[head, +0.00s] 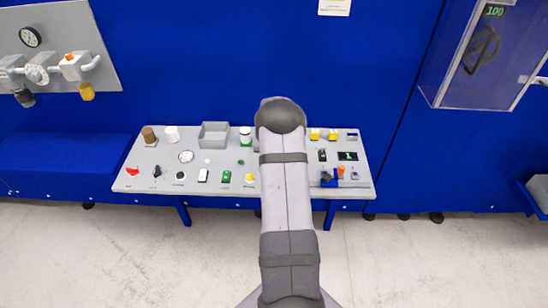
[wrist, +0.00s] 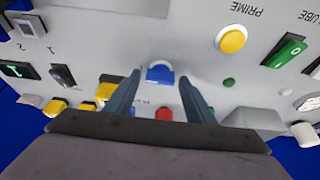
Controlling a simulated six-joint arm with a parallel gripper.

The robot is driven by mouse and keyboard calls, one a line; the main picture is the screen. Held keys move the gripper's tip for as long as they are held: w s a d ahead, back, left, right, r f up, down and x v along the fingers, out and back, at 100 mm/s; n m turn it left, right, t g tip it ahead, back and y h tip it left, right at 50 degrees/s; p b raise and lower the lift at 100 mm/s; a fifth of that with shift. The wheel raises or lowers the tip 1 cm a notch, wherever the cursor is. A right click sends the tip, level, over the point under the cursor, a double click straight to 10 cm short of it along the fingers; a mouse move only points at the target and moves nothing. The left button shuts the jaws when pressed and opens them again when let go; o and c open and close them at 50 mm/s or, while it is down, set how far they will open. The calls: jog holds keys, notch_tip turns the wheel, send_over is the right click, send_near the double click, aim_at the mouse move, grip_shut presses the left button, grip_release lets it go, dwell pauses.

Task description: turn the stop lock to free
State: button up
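A small blue padlock-like piece with a pale arched top (wrist: 160,74), which looks like the stop lock, sits on the grey panel in the wrist view. Its label is not readable, so its setting cannot be told. My gripper (wrist: 159,80) is open, with its two dark fingers apart on either side of the blue piece in the picture. Nothing is held; whether the fingers touch it cannot be told. A red button (wrist: 164,114) shows between the fingers, nearer the gripper's body. In the head view my arm hides the gripper and this part of the panel.
The grey console (head: 218,160) carries several buttons and switches. Near the fingers in the wrist view are a yellow button (wrist: 231,39), a small green button (wrist: 229,82), a grey block (wrist: 252,121) and yellow parts (wrist: 106,89). A clear-fronted cabinet (head: 475,60) stands at the right.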

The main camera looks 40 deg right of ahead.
jog(key=c, duration=0.8)
jog(key=shift+o, duration=0.2)
